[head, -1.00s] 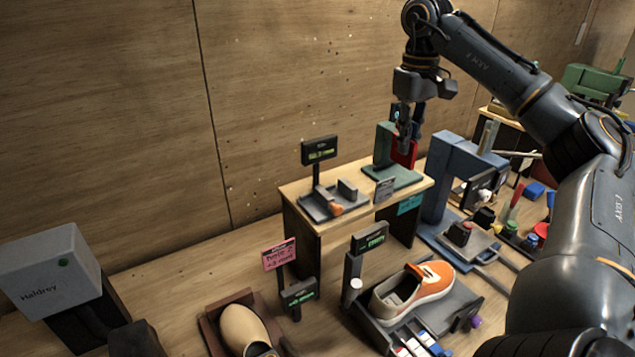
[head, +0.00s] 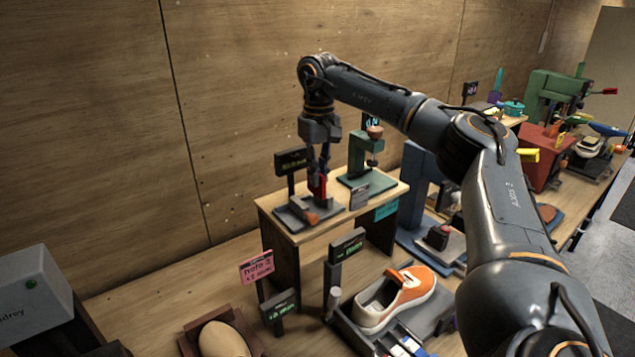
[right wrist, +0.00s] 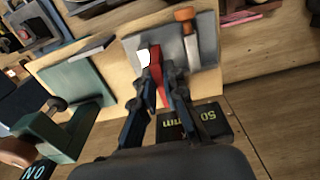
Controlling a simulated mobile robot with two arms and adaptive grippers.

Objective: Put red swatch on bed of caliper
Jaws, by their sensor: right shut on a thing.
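My right gripper (head: 318,176) is shut on the red swatch (head: 321,190), held upright with the fingers pointing down. It hangs over the caliper on the small wooden stand. The caliper has a grey bed (head: 288,217), an orange-tipped part (head: 311,218) and a dark display (head: 292,162) on a post. In the right wrist view the swatch (right wrist: 154,84) shows between the fingers, in front of the grey bed (right wrist: 202,22). The display (right wrist: 200,119) also shows there. Whether the swatch touches the bed cannot be told. My left gripper is not in view.
A green press-like device (head: 366,184) stands on the same stand, right of the caliper. An orange sneaker (head: 398,298) sits on a grey device in front. A pink sign (head: 256,267) stands at the stand's front left. The wooden wall is close behind.

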